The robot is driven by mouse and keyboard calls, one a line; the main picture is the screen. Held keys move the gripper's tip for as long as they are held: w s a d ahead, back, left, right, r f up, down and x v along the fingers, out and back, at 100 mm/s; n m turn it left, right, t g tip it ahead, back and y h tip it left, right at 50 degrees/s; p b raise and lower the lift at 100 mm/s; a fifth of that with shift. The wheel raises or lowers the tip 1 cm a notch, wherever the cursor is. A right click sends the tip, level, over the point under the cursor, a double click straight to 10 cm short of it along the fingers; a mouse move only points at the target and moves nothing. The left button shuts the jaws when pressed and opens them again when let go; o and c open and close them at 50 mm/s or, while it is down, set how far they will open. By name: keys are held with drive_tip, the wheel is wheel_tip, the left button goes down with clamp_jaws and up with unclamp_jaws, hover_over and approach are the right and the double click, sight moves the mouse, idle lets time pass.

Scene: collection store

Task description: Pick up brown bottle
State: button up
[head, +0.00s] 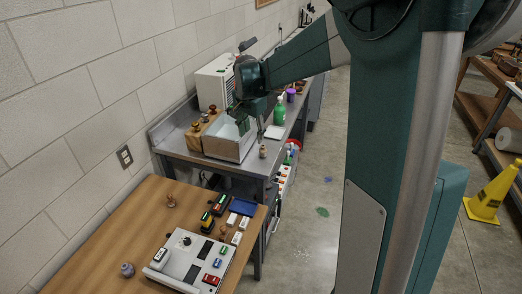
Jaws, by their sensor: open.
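A small brownish bottle-like object (263,151) stands upright near the front right edge of the metal bench (262,166), just right of a white open box (222,148). It is small in the head view, and I cannot be sure that it is the brown bottle. My gripper (241,119) is over the white box, above and to the left of that object and apart from it. The gripper is open, and I see nothing held in it. Its fingers are small and dark here, and part of the box's inside is hidden behind them.
A green spray bottle (280,113) and a purple cup (291,95) stand farther back on the bench. The near wooden table (110,235) holds a control panel (190,262), a small brown figure-like object (171,200) and a round jar (127,270).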

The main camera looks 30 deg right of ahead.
drive_tip(key=w+d+f+m+g+p, duration=0.1)
drive_tip(key=w+d+f+m+p, duration=0.15)
drive_tip(key=w+d+f, duration=0.35)
drive_tip(key=m+g+p, duration=0.1)
drive_tip(key=m, duration=0.2)
hover_over(262, 146)
drive_tip(key=a, duration=0.1)
drive_tip(key=f, duration=0.7)
drive_tip(key=shift+s, duration=0.2)
drive_tip(key=shift+w+d+f+m, duration=0.2)
drive_tip(key=shift+f+m, duration=0.05)
drive_tip(key=shift+f, duration=0.2)
drive_tip(key=shift+d+f, duration=0.2)
drive_tip(key=shift+f, duration=1.05)
drive_tip(key=shift+d+f+p, duration=0.15)
drive_tip(key=shift+d+f, duration=0.05)
drive_tip(key=shift+f, duration=1.1)
drive_tip(key=shift+d+f+p, duration=0.15)
drive_tip(key=shift+f, duration=1.15)
drive_tip(key=c, duration=1)
